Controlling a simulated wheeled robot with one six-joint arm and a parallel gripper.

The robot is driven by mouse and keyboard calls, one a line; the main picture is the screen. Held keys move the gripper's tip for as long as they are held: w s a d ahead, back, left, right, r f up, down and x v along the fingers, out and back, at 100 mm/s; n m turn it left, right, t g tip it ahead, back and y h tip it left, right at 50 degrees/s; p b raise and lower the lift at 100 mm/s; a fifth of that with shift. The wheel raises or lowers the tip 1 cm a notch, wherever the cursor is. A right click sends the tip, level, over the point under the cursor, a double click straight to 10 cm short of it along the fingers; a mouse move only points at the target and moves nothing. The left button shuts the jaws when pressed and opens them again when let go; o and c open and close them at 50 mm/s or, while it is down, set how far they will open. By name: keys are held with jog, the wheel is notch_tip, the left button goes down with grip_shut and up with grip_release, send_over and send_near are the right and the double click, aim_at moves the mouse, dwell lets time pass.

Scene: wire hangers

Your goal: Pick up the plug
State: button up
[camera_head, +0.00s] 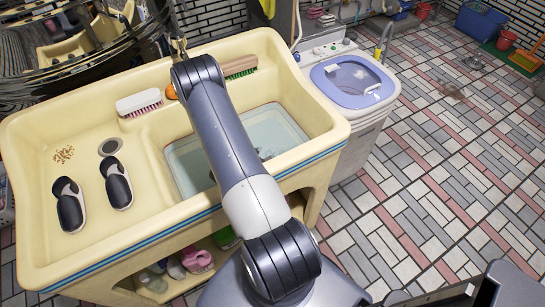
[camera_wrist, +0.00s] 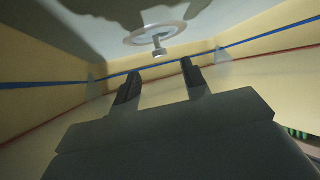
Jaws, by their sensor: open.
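The plug (camera_wrist: 159,48) shows in the wrist view as a small knob on a short stem. It stands in the middle of a pale round drain ring (camera_wrist: 133,39) on the basin floor. My gripper (camera_wrist: 160,70) is open, with its two dark fingers apart and nothing between them. The plug appears just beyond the fingertips, roughly centred between them, and looks apart from both. In the head view my arm reaches down into the water-filled right basin (camera_head: 190,160) of the yellow sink. The arm hides the plug and most of the gripper there.
The basin's yellow walls (camera_wrist: 45,75) rise around my gripper. On the sink (camera_head: 60,130) are two dark shoes (camera_head: 68,205) (camera_head: 117,184), a pink-bristled brush (camera_head: 138,102) and a wooden brush (camera_head: 239,67). A washing machine (camera_head: 352,80) stands to the right. Tiled floor beyond is mostly clear.

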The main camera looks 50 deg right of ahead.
aim_at(272, 150)
jog(key=x, duration=0.4)
jog(key=shift+d+f+b, duration=0.2)
jog(key=shift+d+b, duration=0.15)
jog(key=shift+b, duration=0.05)
jog(key=shift+c, duration=0.3)
grip_shut()
